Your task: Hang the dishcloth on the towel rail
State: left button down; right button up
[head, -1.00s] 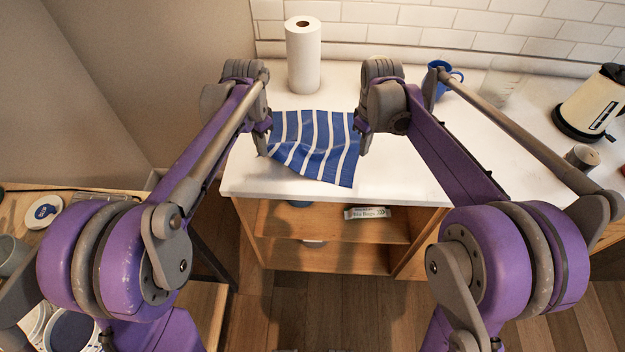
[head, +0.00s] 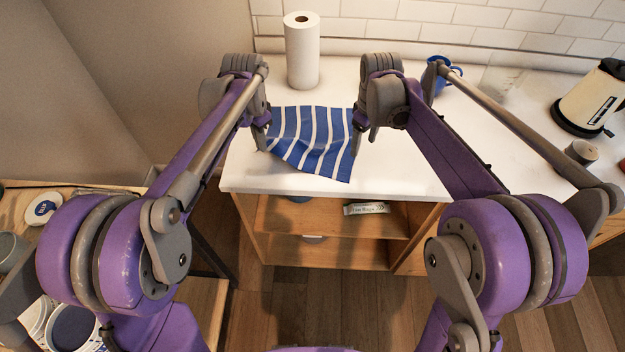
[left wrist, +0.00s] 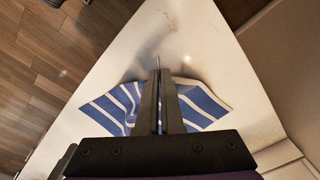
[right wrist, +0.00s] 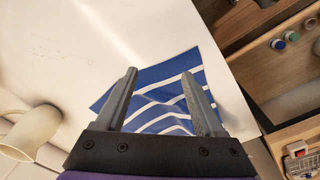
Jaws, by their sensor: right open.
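The blue-and-white striped dishcloth (head: 312,143) lies rumpled on the white counter near its front edge. It also shows in the left wrist view (left wrist: 205,103) and the right wrist view (right wrist: 165,72). My left gripper (head: 262,138) is at the cloth's left edge; in the left wrist view its fingers (left wrist: 159,75) are almost together, with cloth gathered at them. My right gripper (head: 362,145) is at the cloth's right edge, its fingers (right wrist: 160,74) apart with cloth showing between and below them. I cannot make out a towel rail.
A paper towel roll (head: 302,50) stands behind the cloth. A blue mug (head: 441,73) is behind my right arm, and a cream kettle (head: 590,98) and a grey jar (head: 582,152) stand at the right. Open shelves (head: 330,220) are below the counter. The counter's middle right is clear.

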aim_at(344, 177)
jog(key=shift+s+a+r, duration=0.15)
jog(key=shift+s+a, duration=0.05)
jog(key=shift+a, duration=0.15)
jog(key=shift+c, duration=0.6)
jog(key=s+a+r+m, duration=0.1)
jog(key=s+a+m, duration=0.2)
jog(key=a, duration=0.1)
jog(key=shift+g, duration=0.3)
notch_tip(344, 177, down, 9)
jog(key=shift+d+f, duration=0.15)
jog(key=shift+f, duration=0.05)
jog(key=shift+c, duration=0.2)
grip_shut()
